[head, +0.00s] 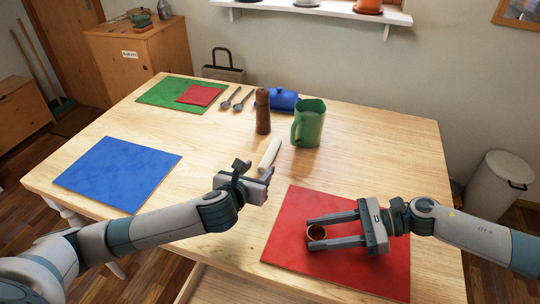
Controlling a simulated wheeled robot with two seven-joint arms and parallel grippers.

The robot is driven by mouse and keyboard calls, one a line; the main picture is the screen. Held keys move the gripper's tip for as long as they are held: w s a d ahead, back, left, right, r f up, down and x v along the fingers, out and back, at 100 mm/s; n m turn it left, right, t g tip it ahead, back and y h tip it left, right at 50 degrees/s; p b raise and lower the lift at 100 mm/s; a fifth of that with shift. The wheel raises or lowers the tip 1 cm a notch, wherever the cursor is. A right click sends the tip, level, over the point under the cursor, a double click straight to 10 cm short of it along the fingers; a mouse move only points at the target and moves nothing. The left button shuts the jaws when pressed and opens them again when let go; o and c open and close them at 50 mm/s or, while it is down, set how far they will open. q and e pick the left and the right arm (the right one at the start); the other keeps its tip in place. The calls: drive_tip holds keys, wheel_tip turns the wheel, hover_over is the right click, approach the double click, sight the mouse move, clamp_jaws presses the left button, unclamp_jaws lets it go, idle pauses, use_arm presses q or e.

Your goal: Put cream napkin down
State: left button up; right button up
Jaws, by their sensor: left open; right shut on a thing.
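A cream rolled object (269,153), which looks like the cream napkin, lies on the wooden table (225,140) near its middle. My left gripper (266,176) is open, just in front of the cream roll and apart from it as far as I can see; its fingertips are partly hidden. My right gripper (312,232) is shut on a small round copper-brown ring or cup (317,234), held between its two long fingers over the red mat (287,245). I cannot tell whether that piece touches the mat.
A green mug (308,124), a brown pepper mill (263,112) and a blue covered dish (285,100) stand behind the roll. Two spoons (237,99) lie by a green mat (160,93) bearing a red cloth (200,95). The blue mat (118,172) is bare.

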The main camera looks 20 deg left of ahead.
sight(265, 160)
use_arm(q)
drive_tip(key=shift+x, duration=1.5)
drive_tip(key=shift+x, duration=2.6)
drive_tip(key=shift+r, duration=0.2)
clamp_jaws()
wheel_tip(265, 160, up, 10)
drive_tip(key=shift+a, duration=0.1)
